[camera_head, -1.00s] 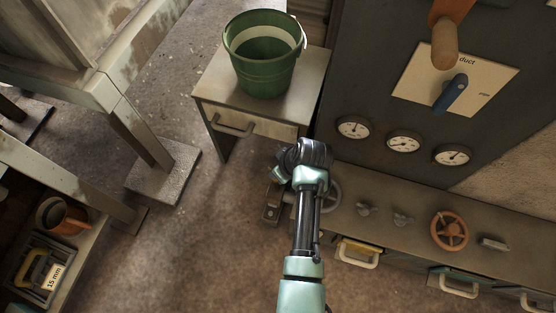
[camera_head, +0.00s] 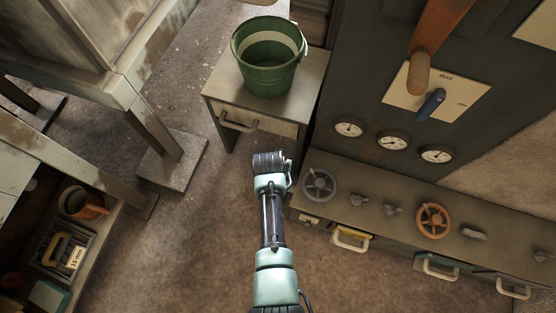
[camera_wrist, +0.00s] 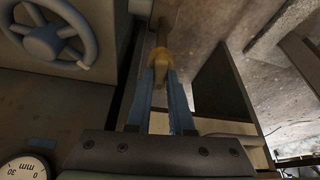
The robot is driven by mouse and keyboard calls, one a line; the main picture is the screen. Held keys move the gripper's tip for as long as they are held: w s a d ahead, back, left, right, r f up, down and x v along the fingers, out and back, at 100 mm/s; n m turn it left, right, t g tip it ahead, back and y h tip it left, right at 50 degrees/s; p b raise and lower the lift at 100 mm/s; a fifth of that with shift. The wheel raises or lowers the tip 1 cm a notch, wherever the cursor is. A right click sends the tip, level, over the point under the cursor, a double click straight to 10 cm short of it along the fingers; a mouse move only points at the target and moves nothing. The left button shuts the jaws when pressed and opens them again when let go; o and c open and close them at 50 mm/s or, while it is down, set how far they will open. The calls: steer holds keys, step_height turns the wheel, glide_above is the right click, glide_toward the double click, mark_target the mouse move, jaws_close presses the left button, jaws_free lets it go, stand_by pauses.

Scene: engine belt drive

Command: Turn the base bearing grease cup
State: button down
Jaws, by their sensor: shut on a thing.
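My gripper (camera_wrist: 163,76) shows in the wrist view with its two blue fingers close together. They are shut on a small yellow-brown piece (camera_wrist: 160,57) at their tips. It looks like the grease cup, but I cannot tell for sure. A dark, narrow part continues beyond it. In the head view my wrist (camera_head: 270,163) is over the floor, left of the dark cabinet and below the small table; the fingers and the held piece are hidden there.
A grey handwheel (camera_head: 319,184) and an orange handwheel (camera_head: 433,221) are on the low cabinet at right. A green bucket (camera_head: 266,77) stands on a small table (camera_head: 225,84). Gauges and a blue lever (camera_head: 431,103) are on the panel. The floor around my arm is open.

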steer(key=m+h, duration=0.1)
steer(key=m, duration=0.1)
steer(key=m+b, duration=0.1)
steer(key=m, duration=0.1)
steer(key=shift+a+m+g+h, duration=0.15)
steer(key=shift+m+g+h, duration=0.15)
steer(key=shift+g+h, duration=0.1)
steer(key=m+b, duration=0.1)
steer(key=m, duration=0.1)
steer(key=m+g+h+b, duration=0.1)
steer(key=m, duration=0.2)
steer(key=shift+w+a+f+g+b, duration=0.1)
steer(key=shift+w+f+g+b, duration=0.05)
steer(key=shift+g+b, duration=0.2)
steer(key=m+g+b, duration=0.1)
steer(key=m+b, duration=0.1)
steer(key=m, duration=0.1)
steer(key=m+g+b, duration=0.1)
steer(key=m, duration=0.1)
steer(key=shift+w+m+h+b, duration=0.15)
steer(key=shift+m+h+b, duration=0.2)
steer(key=shift+m+h, duration=0.05)
steer(key=shift+w+m+g+b, duration=0.1)
steer(key=shift+m+g+b, duration=0.55)
steer(key=shift+m+b, duration=1.05)
steer(key=shift+m, duration=0.5)
steer(key=c, duration=0.8)
jaws_free()
